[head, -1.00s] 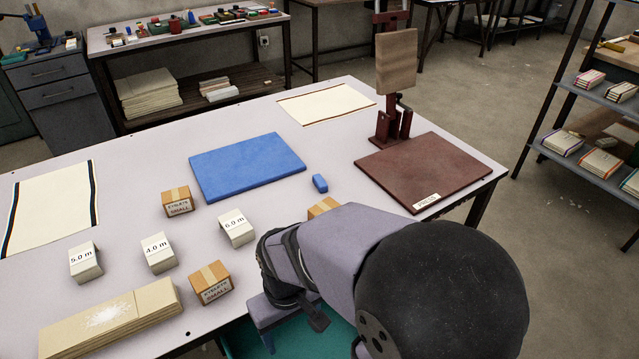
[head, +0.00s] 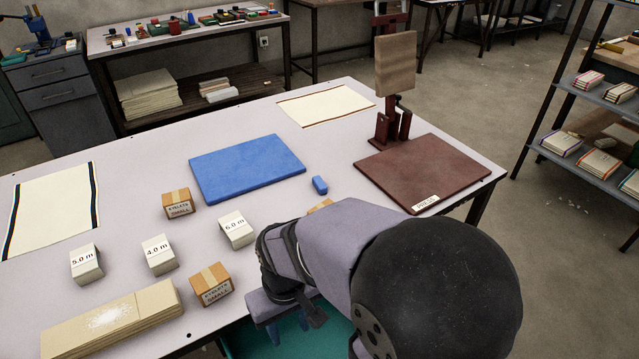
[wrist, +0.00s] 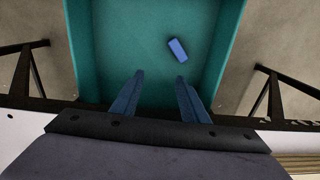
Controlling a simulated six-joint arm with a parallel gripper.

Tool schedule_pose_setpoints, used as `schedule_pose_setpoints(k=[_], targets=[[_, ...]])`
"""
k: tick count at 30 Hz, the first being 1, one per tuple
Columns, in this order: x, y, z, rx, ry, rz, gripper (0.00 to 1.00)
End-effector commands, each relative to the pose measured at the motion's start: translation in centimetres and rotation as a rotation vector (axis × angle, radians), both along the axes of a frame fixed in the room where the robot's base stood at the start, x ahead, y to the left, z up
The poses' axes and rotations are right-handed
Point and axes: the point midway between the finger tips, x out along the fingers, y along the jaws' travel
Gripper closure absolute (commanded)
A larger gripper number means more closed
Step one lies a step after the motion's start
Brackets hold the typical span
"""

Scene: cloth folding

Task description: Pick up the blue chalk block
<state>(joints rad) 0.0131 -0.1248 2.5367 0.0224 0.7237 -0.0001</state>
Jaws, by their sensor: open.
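A small blue chalk block (head: 320,185) lies on the table between the blue mat and the press. In the wrist view a small blue block (wrist: 177,49) lies inside a teal bin (wrist: 112,40), past my fingertips and slightly right of centre. My gripper (wrist: 160,78) is open and empty above the bin, its two blue fingers apart. In the head view my gripper (head: 272,335) is at the table's front edge. Part of the teal bin (head: 320,338) shows below it; the block inside is hidden there.
The white table (head: 130,150) holds a blue mat (head: 247,167), a dark red press (head: 423,172), small boxes (head: 212,285), (head: 177,203), numbered blocks and a folded cloth stack (head: 112,317). The table edge (wrist: 25,122) lies close below the gripper in the wrist view.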

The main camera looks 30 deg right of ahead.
Motion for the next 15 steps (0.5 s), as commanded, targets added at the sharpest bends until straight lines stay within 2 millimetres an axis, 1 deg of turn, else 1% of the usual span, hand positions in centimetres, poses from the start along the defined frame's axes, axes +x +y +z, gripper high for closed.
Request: schedule_pose_setpoints(k=[1,5,8,9,10,12,14,15], targets=[[0.6,0.0,1.5,0.009,-0.005,-0.021,0.59],[2.9,-0.2,4.9,0.046,-0.026,-0.095,0.59],[6.0,-1.0,8.1,0.079,-0.058,-0.157,0.59],[7.8,-1.7,9.3,0.091,-0.077,-0.176,0.59],[9.4,-2.6,10.1,0.097,-0.095,-0.186,0.59],[12.8,-4.8,10.9,0.098,-0.137,-0.187,0.59],[15.4,-7.1,11.3,0.09,-0.174,-0.18,0.59],[17.1,-8.8,11.6,0.082,-0.199,-0.174,0.59]])
